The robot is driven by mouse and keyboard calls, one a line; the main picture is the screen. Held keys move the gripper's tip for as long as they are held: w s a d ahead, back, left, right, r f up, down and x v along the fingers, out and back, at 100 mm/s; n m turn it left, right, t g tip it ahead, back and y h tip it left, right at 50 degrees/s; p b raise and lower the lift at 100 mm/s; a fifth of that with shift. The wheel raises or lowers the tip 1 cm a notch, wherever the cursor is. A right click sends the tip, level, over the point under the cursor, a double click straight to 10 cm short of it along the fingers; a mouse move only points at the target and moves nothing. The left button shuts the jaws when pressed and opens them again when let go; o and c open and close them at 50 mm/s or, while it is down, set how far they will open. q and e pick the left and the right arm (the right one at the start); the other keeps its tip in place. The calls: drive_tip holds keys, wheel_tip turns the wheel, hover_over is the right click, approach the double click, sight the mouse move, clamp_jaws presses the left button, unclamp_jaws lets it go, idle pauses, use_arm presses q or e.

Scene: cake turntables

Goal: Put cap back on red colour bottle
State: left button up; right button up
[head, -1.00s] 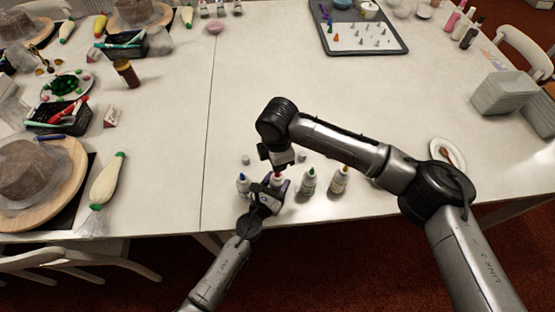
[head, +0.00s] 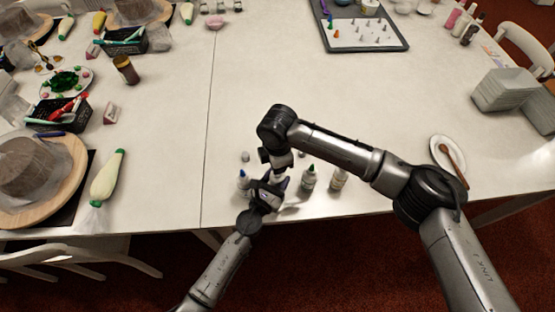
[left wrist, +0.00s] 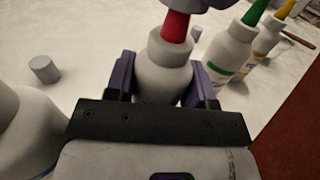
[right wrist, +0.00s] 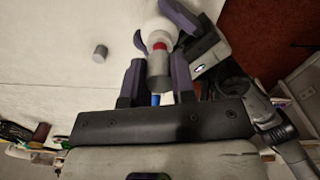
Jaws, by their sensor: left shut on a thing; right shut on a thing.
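The red colour bottle, white with a red nozzle, stands between the purple fingers of my left gripper (head: 268,188). In the left wrist view, the bottle body (left wrist: 163,72) and red nozzle (left wrist: 176,27) show, with the nozzle's top hidden by a grey shape. My right gripper (right wrist: 155,82) is shut on a grey cap (right wrist: 158,68). The cap is at the nozzle's tip, and a short red part (right wrist: 160,46) shows between cap and white bottle. I cannot tell how far the cap is over the nozzle.
The blue-tipped bottle (head: 243,181) stands close left of my left gripper. A green-tipped bottle (head: 309,178) and a yellow-tipped bottle (left wrist: 270,35) stand to the right. A loose grey cap (head: 245,156) lies behind. The table's middle is clear.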

drive_tip(key=shift+f, duration=0.25)
drive_tip(key=shift+f, duration=0.6)
idle(0.5)
use_arm(q)
clamp_jaws()
use_arm(e)
drive_tip(key=m, duration=0.7)
drive_tip(key=shift+a, duration=0.1)
drive_tip(key=m, duration=0.6)
drive_tip(key=shift+m, duration=0.4)
drive_tip(key=m, duration=0.6)
drive_tip(key=shift+s+m, duration=0.1)
drive_tip(key=shift+m, duration=0.3)
drive_tip(key=m, duration=0.4)
drive_tip(key=shift+m, duration=0.3)
drive_tip(key=m, duration=0.3)
drive_tip(key=o, duration=1)
drive_tip(key=shift+c, duration=0.2)
